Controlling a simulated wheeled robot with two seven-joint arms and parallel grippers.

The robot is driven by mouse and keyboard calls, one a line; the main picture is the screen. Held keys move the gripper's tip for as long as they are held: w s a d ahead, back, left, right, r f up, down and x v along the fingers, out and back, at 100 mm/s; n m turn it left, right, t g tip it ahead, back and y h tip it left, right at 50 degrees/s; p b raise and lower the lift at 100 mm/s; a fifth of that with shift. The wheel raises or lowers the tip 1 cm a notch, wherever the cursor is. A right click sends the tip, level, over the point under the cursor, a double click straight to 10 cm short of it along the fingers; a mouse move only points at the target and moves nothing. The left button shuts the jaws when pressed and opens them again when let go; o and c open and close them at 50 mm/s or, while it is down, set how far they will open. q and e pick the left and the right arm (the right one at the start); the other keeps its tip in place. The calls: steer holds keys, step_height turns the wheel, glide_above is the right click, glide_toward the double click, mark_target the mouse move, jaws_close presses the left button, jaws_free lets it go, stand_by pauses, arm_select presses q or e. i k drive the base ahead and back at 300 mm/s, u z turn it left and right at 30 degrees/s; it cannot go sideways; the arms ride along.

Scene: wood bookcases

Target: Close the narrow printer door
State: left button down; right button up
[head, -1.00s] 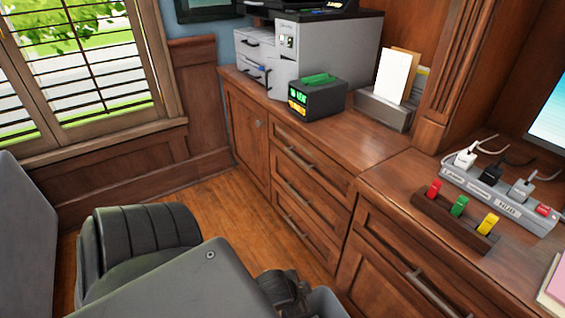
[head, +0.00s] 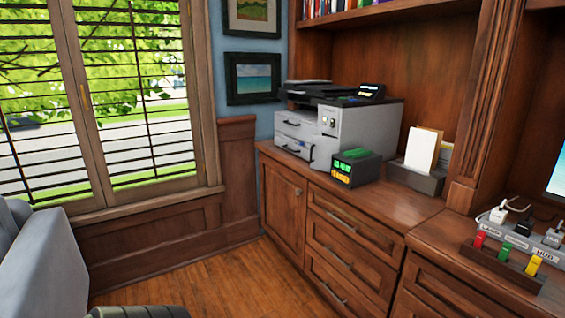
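The printer (head: 350,130) stands on the wooden counter, towards its far end, in the head view. It has a light grey body with a black top. Its narrow door (head: 325,133) is on the front face, beside the white drawers (head: 294,135); from this distance I cannot tell how far it stands open. A dark handle or edge shows low between the drawers and the narrow front panel. Neither of my grippers is in view.
A letter holder (head: 418,176) and a power strip (head: 520,240) are further right on the counter (head: 400,207). A grey armchair (head: 40,270) is at left. Wooden floor (head: 210,285) is free before the cabinets.

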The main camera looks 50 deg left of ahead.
mark_target(321, 150)
steer(key=k, duration=0.3)
steer(key=u, duration=1.6)
steer(key=i, duration=1.4)
steer(key=z, duration=1.6)
